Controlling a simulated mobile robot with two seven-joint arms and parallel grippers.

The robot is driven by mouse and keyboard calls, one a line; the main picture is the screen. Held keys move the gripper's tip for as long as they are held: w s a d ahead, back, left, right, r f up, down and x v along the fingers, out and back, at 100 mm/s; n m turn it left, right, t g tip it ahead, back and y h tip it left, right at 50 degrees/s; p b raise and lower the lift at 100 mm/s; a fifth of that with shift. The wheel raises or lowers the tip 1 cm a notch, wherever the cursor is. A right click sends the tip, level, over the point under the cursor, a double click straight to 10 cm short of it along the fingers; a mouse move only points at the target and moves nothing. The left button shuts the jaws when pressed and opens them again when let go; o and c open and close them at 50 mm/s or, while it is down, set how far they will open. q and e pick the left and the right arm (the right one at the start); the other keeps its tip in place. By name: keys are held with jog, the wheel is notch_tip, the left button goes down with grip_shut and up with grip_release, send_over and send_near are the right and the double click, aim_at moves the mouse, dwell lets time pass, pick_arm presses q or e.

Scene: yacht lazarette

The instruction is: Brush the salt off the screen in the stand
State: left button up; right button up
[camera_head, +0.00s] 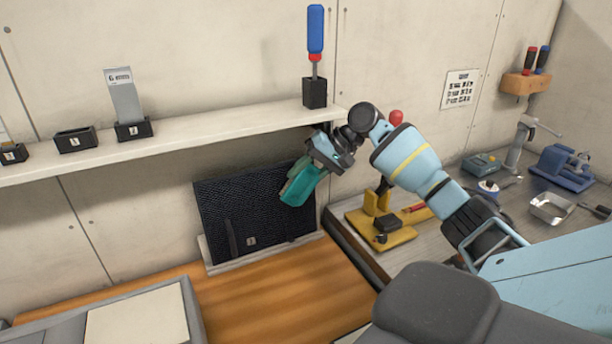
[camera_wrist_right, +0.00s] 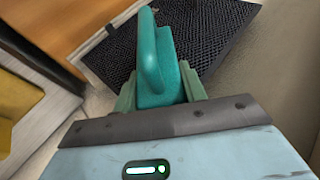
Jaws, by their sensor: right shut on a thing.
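The screen (camera_head: 237,215) is a dark mesh panel standing upright, leaning near the wall, in a pale stand (camera_head: 263,256) on the wooden bench. My right gripper (camera_head: 312,168) is shut on a teal brush (camera_head: 300,184), held in front of the screen's upper right corner. In the right wrist view the brush (camera_wrist_right: 157,65) sits between the fingers, with the screen's mesh (camera_wrist_right: 205,30) behind it. I cannot tell whether the brush touches the screen. No salt can be made out on the mesh. My left gripper is not in view.
A shelf (camera_head: 190,146) above carries small black holders and a blue-handled tool (camera_head: 315,35). To the right, a grey bench holds a yellow fixture (camera_head: 385,236), a metal tray (camera_head: 551,208) and a blue vise (camera_head: 563,170). The wooden bench (camera_head: 285,300) before the screen is clear.

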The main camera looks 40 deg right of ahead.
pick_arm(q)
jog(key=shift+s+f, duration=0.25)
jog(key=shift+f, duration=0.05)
pick_arm(e)
jog(key=shift+w+d, duration=0.2)
jog(key=shift+w, duration=0.45)
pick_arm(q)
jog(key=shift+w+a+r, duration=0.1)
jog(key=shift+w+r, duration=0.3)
pick_arm(e)
jog(key=d, duration=0.1)
jog(key=s+d, duration=0.1)
jog(key=d, duration=0.1)
jog(key=shift+d, duration=0.25)
